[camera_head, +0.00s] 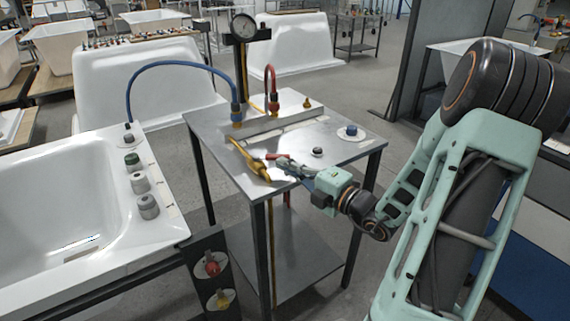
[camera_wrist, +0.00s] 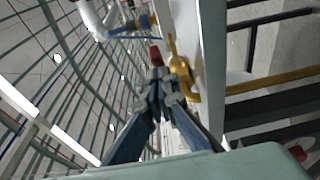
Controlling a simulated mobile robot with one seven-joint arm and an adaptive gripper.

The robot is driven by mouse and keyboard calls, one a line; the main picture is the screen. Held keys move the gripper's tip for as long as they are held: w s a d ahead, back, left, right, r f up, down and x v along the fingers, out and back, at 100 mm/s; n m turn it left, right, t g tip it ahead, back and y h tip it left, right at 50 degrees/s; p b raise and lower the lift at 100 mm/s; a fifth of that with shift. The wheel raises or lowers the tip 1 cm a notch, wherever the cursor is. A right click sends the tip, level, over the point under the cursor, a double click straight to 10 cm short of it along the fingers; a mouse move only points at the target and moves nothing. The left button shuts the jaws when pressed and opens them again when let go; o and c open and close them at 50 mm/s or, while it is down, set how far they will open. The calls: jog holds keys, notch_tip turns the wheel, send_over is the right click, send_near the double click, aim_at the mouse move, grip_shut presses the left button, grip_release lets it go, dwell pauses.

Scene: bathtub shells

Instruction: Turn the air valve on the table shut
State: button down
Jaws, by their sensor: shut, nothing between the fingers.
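The air valve, a brass-yellow fitting (camera_head: 252,160) on a yellow pipe, sits at the near left part of the metal table (camera_head: 325,145). A small red part, apparently its lever (camera_head: 271,157), shows close to my fingertips. My gripper (camera_head: 283,163) reaches in from the right, shut and empty, beside the valve. In the wrist view, my blue-grey fingers (camera_wrist: 158,78) come together just below the red lever end (camera_wrist: 155,55), with the yellow valve body (camera_wrist: 182,80) to their right. I cannot tell whether they touch, and the fingers partly hide the lever's angle.
A blue hose (camera_head: 180,64) and a red hose (camera_head: 271,80) rise from a metal block at the table's back, near a pressure gauge (camera_head: 244,26). A blue knob (camera_head: 351,131) and a black knob (camera_head: 318,151) sit to the right. A white tub (camera_head: 55,220) stands left.

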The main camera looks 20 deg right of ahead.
jog(key=shift+d+r, duration=0.1)
jog(key=y+p, duration=0.1)
jog(key=w+d+n+g+y+p, duration=0.1)
jog(key=p, duration=0.1)
jog(key=n+y+p, duration=0.1)
jog(key=p, duration=0.1)
jog(key=shift+w+d+r+g, duration=0.15)
jog(key=shift+w+r+g, duration=0.1)
jog(key=shift+g, duration=0.15)
jog(key=n+g+y+p, duration=0.1)
jog(key=w+n+g+y+p, duration=0.1)
jog(key=w+d+n+g+y+p, duration=0.1)
jog(key=shift+f+y, duration=0.25)
jog(key=shift+y, duration=0.15)
jog(key=shift+w+d+p, duration=0.1)
jog(key=shift+w+p, duration=0.25)
jog(key=shift+p, duration=0.2)
jog(key=shift+w+f, duration=0.1)
